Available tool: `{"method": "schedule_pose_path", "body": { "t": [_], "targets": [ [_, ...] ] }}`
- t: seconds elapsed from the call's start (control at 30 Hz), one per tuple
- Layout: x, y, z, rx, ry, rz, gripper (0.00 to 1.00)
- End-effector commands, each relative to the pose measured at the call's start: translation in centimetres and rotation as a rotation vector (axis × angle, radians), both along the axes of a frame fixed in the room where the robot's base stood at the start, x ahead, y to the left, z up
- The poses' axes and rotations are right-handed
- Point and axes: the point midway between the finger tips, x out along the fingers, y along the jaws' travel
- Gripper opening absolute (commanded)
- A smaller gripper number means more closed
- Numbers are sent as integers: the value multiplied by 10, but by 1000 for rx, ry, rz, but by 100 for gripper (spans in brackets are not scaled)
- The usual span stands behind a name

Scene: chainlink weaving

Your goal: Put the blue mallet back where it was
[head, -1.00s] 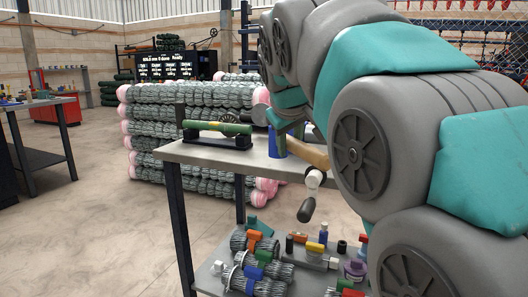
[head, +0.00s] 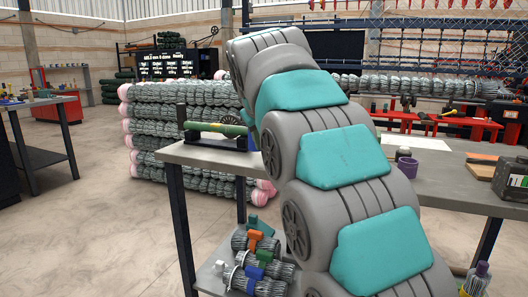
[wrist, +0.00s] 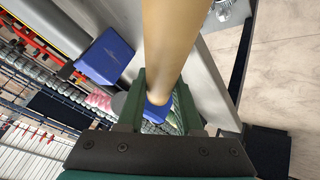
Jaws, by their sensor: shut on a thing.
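My gripper (wrist: 159,92) shows in the wrist view with its green fingers on either side of a thick tan shaft (wrist: 172,38), shut on it. I take this to be the blue mallet's handle. A blue part (wrist: 157,115) shows between the fingers at the shaft's lower end. A larger blue block (wrist: 106,60) shows just left of the shaft; I cannot tell whether it joins the shaft. In the head view my own arm hides the gripper and the mallet.
A grey table (head: 182,151) carries a green cylinder (head: 218,129) on a black rest at its left end. A purple cup (head: 403,154) and a white sheet (head: 428,143) lie right of my arm. Floor is open at left.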

Motion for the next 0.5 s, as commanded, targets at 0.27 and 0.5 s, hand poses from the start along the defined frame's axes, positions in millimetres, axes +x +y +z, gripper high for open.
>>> {"method": "schedule_pose_path", "body": {
  "t": [0.27, 0.5],
  "targets": [
    [0, 1, -14, 0, 2, 0, 0],
    [1, 1, -34, 0, 1, -1, 0]
  ]
}}
